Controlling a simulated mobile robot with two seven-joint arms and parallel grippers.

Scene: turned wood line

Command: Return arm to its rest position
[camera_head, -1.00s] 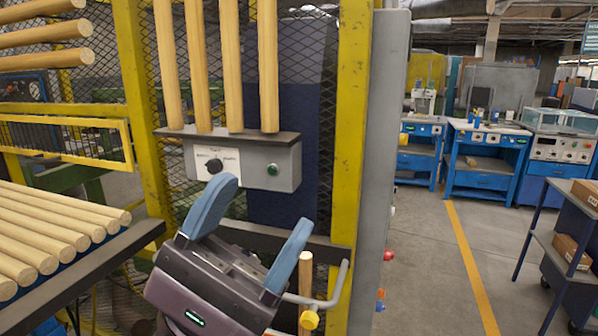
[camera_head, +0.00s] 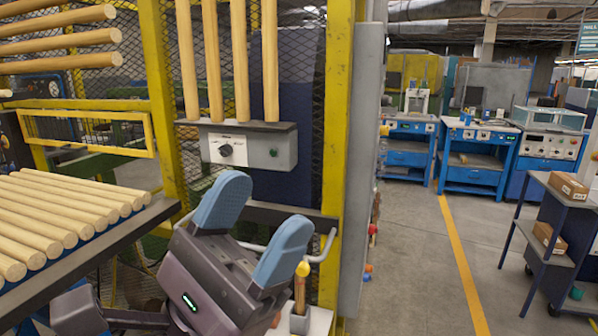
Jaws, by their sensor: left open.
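My left gripper (camera_head: 251,225) shows low in the middle of the head view, with two blue fingers spread apart and nothing between them. My left arm comes in from the lower left. My right gripper is not in view. A short wooden stick with a yellow top (camera_head: 301,285) stands upright just right of the gripper's right finger, in a pale holder (camera_head: 300,320).
Several wooden rods lie on a rack (camera_head: 95,255) at the left. Several more rods (camera_head: 240,60) stand above the control box. A yellow post (camera_head: 336,120) and mesh fence are close behind the gripper. A cart with boxes (camera_head: 565,225) stands right. Floor between is open.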

